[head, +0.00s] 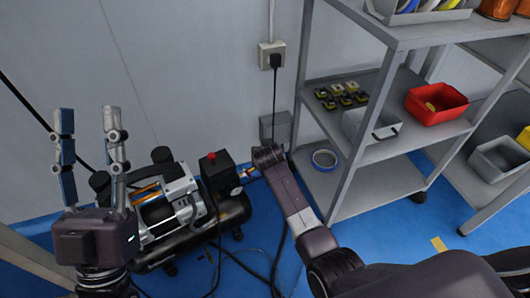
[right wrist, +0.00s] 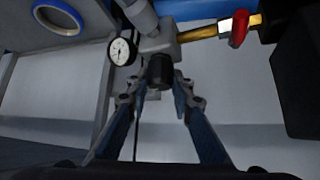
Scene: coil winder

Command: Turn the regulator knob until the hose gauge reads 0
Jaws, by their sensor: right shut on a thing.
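The air compressor (head: 172,207) stands on the blue floor against the wall. In the right wrist view, the dark regulator knob (right wrist: 161,70) sits under a grey regulator body, with my right gripper's (right wrist: 155,86) fingers closed on either side of it. The round white hose gauge (right wrist: 121,51) is beside it on the left; its needle shows, but the figures are too small to read. In the head view my right arm hides the knob and gauge. My left gripper (head: 89,113) is raised at the left, open and empty, its fingers apart.
A brass fitting with a red valve lever (right wrist: 239,28) runs right of the regulator. A grey shelf unit (head: 347,196) stands right of the compressor, carrying a red bin (head: 437,105) and a blue tape roll (head: 325,159). Cables lie on the floor in front.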

